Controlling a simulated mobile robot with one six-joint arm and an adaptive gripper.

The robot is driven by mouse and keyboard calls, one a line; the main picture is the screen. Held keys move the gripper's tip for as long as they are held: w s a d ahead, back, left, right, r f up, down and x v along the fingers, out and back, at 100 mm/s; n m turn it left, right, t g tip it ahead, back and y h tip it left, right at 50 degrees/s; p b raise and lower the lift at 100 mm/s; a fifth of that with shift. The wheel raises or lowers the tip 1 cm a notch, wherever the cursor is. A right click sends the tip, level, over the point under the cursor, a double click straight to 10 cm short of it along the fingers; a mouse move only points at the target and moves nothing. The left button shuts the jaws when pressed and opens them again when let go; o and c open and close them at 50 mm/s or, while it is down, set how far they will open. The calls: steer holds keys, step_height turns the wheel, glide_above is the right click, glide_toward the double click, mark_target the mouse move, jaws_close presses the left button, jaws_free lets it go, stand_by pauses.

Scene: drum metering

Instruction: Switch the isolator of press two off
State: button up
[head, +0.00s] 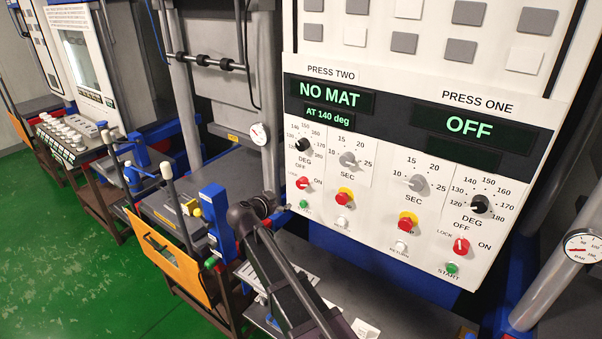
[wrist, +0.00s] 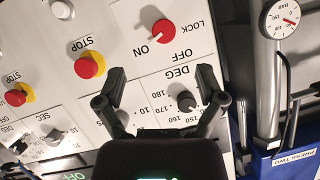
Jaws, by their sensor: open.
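The isolator of press two is a small red knob (head: 303,183) at the lower left of the white control panel (head: 375,215), marked LOCK, OFF and ON. In the wrist view, which sees the panel upside down, the red isolator (wrist: 162,30) lies beyond the fingertips; its light mark seems to point towards ON. My gripper (wrist: 162,80) is open and empty, its fingers apart on either side below the isolator. A black DEG knob (wrist: 187,102) shows between or behind the fingers. The press two display (head: 330,95) reads NO MAT, AT 140 deg.
A red-and-yellow stop button (wrist: 89,65) is beside the isolator, with a white button (wrist: 62,9) near it. The press one isolator (head: 461,246) is at the panel's right. A gauge (wrist: 281,18) and post stand beside the panel. My dark arm crosses the head view below the panel.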

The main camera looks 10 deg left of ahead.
mark_target(300, 184)
steer(key=shift+w+d+r+p, duration=0.25)
steer(key=shift+r+p, duration=0.1)
steer(key=shift+r, duration=0.25)
steer(key=shift+w+d+r+p, duration=0.1)
steer(key=shift+w+r+p, duration=0.15)
steer(key=shift+r, duration=0.3)
steer(key=b+x, duration=0.5)
steer(key=x, duration=0.8)
steer(key=shift+w, duration=0.4)
steer(key=c, duration=1.2)
